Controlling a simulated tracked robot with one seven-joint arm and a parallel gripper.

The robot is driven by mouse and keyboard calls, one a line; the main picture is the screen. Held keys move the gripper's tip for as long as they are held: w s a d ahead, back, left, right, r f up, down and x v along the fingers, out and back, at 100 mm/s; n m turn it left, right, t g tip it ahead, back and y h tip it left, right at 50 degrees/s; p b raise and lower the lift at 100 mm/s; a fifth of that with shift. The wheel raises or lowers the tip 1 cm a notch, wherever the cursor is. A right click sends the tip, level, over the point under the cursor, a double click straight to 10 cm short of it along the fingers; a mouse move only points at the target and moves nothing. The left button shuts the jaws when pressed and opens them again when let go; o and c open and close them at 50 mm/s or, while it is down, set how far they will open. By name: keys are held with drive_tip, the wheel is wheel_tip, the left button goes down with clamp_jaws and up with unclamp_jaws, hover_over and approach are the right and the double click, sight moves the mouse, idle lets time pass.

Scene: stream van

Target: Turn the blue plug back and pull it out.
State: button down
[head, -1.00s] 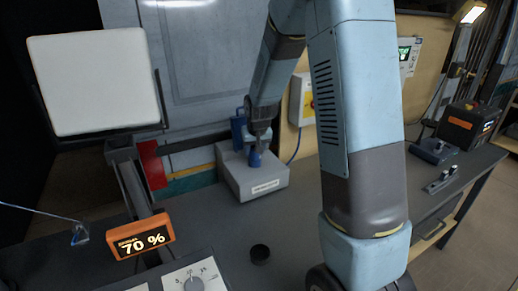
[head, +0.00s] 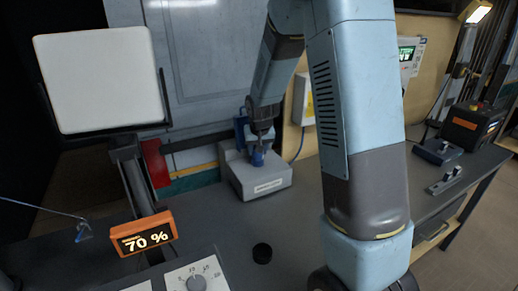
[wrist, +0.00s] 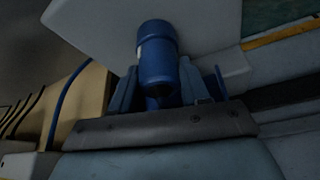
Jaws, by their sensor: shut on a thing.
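The blue plug (head: 258,157) stands on top of a pale grey box (head: 262,184) on the bench. In the wrist view the plug (wrist: 158,62) is a blue cylinder pointing away from my gripper, with the pale box face beyond it. My gripper (head: 259,146) points down at the plug from above and is shut on it. The wrist view shows its fingers (wrist: 160,88) on either side of the plug's near end. The exact contact and the plug's turn angle are hard to make out.
A blue upright part (head: 240,129) stands behind the plug on the box. A blue cable (head: 299,146) runs at the right. An orange display (head: 144,237) reads 70 %.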

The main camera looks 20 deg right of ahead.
drive_tip(key=shift+s+m+h, duration=0.1)
drive_tip(key=shift+m+h, duration=0.3)
drive_tip(key=shift+m, duration=0.7)
drive_tip(key=shift+m+h, duration=0.4)
drive_tip(key=shift+m, duration=0.4)
drive_tip(key=shift+m+g+h, duration=0.3)
drive_tip(key=shift+m, duration=0.5)
drive_tip(key=shift+m, duration=0.3)
drive_tip(key=shift+m+g, duration=0.3)
drive_tip(key=shift+m, duration=0.3)
drive_tip(key=shift+r, duration=1.85)
drive_tip(key=shift+r, duration=1.35)
